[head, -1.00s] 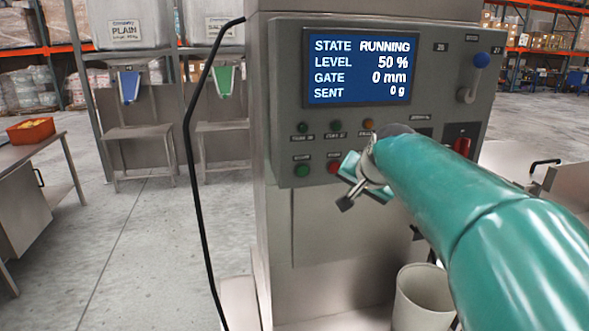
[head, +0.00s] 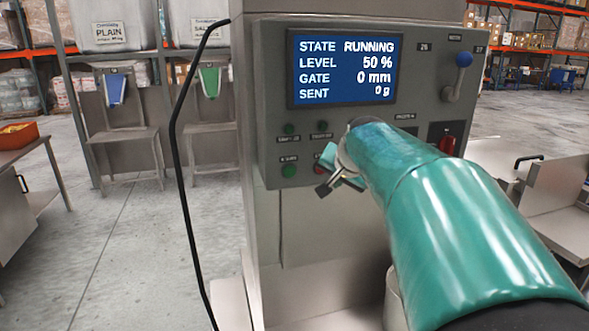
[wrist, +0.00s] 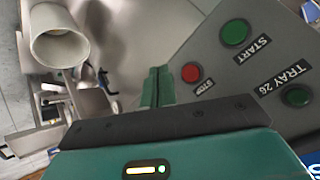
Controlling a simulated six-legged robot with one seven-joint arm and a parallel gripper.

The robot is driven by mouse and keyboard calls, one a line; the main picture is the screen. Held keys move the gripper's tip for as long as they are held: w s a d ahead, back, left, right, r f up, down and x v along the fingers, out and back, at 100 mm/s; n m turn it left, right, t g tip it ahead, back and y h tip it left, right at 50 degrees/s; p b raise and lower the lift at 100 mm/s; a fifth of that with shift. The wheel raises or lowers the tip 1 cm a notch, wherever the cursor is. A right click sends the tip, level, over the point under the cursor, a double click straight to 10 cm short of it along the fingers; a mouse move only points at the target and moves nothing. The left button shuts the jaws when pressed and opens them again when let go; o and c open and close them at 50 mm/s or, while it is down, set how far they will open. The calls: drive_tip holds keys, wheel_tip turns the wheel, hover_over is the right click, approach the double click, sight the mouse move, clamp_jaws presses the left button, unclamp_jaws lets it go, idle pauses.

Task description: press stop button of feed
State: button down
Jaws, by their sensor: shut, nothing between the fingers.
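The red STOP button (wrist: 190,72) is on the grey control panel (wrist: 230,85) in the wrist view, beside the green START button (wrist: 235,32). My gripper (wrist: 157,85) is shut and empty, its fingers just left of the STOP button in that view; I cannot see contact. In the head view my gripper (head: 328,158) is in front of the panel's lower row and hides most of the STOP button (head: 320,168). The green START button (head: 289,171) is clear to its left. The display (head: 345,70) reads STATE RUNNING, LEVEL 50 %, GATE 0 mm, SENT 0 g.
A black cable (head: 173,130) hangs left of the machine. A pale bucket (wrist: 60,45) is below. Floor at left is open.

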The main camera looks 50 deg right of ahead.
drive_tip(key=shift+w+d, duration=0.4)
drive_tip(key=shift+w, duration=0.3)
drive_tip(key=shift+w+d, duration=0.4)
drive_tip(key=shift+w, duration=0.3)
drive_tip(key=shift+w+d, duration=0.4)
drive_tip(key=shift+w, duration=0.3)
idle(0.4)
drive_tip(key=shift+w+d, duration=0.2)
drive_tip(key=shift+w, duration=0.2)
drive_tip(key=shift+w+d, duration=0.25)
drive_tip(key=shift+w, duration=0.1)
idle(0.7)
drive_tip(key=shift+s+a, duration=0.45)
drive_tip(key=shift+s, duration=0.3)
drive_tip(key=s+a, duration=0.1)
drive_tip(key=s, duration=0.1)
drive_tip(key=s+a, duration=0.1)
drive_tip(key=s, duration=0.1)
drive_tip(key=shift+s+a, duration=0.1)
drive_tip(key=shift+a, duration=0.2)
